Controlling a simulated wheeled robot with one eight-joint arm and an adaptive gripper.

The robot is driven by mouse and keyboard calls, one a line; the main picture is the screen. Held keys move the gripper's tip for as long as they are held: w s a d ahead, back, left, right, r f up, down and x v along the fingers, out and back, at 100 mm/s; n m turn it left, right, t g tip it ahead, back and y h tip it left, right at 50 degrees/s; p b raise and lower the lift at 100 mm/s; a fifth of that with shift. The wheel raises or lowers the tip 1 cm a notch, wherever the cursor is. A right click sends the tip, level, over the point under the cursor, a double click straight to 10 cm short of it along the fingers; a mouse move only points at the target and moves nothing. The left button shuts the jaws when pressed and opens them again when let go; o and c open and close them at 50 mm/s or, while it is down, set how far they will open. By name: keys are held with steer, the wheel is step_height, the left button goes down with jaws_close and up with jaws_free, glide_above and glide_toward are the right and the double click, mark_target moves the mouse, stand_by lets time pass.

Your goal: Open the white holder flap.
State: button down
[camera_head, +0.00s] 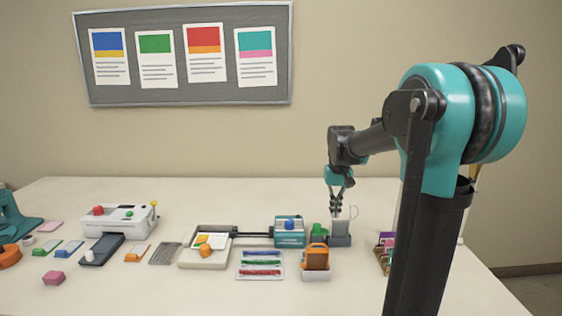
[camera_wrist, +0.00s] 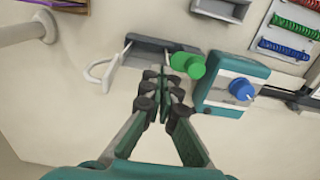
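The grey holder (camera_head: 340,241) stands at the right part of the table, and in the wrist view it is the grey frame (camera_wrist: 160,43) at the top centre. A pale upright panel (camera_head: 341,228), seemingly the white flap, stands on it, partly behind my fingers. A white loop handle (camera_head: 354,211) sticks out to its right; the loop (camera_wrist: 98,72) lies left of my fingertips in the wrist view. My gripper (camera_head: 336,205) points down just above the holder. Its fingertips (camera_wrist: 159,82) are together, with nothing seen between them. Contact with the flap cannot be told.
A green knob (camera_wrist: 187,65) and a teal block (camera_wrist: 230,83) with a blue knob stand close beside the holder. An orange holder (camera_head: 316,260) is in front. Small coloured items (camera_head: 384,250) stand to the right. A white laminator (camera_head: 118,220) is far left.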

steer(key=shift+d+r, duration=0.7)
steer(key=shift+d, duration=0.3)
steer(key=shift+d+r, duration=0.15)
steer(key=shift+d, duration=0.2)
steer(key=shift+d, duration=0.1)
steer(key=shift+d, duration=0.65)
steer(key=shift+d, duration=0.3)
steer(key=shift+d, duration=0.35)
steer(key=shift+d, duration=0.35)
steer(key=shift+d, duration=0.35)
steer(key=shift+d, duration=0.35)
